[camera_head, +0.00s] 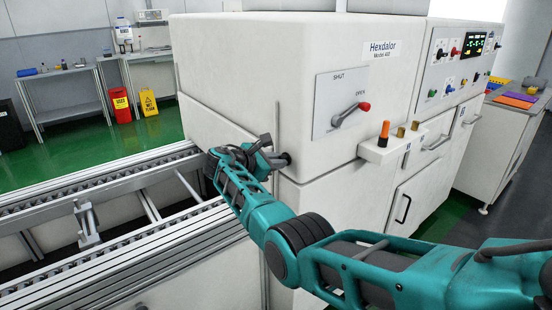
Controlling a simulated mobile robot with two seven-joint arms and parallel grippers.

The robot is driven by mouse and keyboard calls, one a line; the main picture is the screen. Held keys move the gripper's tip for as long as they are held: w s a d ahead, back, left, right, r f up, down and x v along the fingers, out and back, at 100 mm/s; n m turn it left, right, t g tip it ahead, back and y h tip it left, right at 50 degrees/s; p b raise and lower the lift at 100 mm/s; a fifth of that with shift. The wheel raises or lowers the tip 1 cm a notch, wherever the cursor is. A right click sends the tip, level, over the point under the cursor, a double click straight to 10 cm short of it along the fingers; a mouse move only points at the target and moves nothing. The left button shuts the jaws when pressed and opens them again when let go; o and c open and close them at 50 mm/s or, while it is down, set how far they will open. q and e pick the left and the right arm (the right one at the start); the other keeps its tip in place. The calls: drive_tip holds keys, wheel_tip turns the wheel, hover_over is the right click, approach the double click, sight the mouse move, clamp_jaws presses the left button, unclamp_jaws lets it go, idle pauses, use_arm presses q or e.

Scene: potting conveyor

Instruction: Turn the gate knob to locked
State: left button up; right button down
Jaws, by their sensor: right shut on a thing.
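A small dark gate knob (287,157) sits on the white machine's side, near its left corner, below a thin vertical bar. My right gripper (272,157), at the end of the teal arm from the lower right, is at the knob and shut on it. The fingers and wrist cover much of the knob, so its turn position and any markings cannot be read. My left gripper is not in view.
The white machine (230,60) carries a SHUT/OPEN plate with a red-tipped lever (350,114). An orange-topped knob (384,132) stands on a ledge to the right. A roller conveyor (110,185) runs in from the left, under my wrist.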

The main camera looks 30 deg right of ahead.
drive_tip(key=shift+w+n+g+b, duration=0.1)
drive_tip(key=shift+n+g+b, duration=1.2)
drive_tip(key=shift+b, duration=1.1)
drive_tip(key=c, duration=1.1)
unclamp_jaws()
drive_tip(key=p+v, duration=0.1)
drive_tip(key=v, duration=1.2)
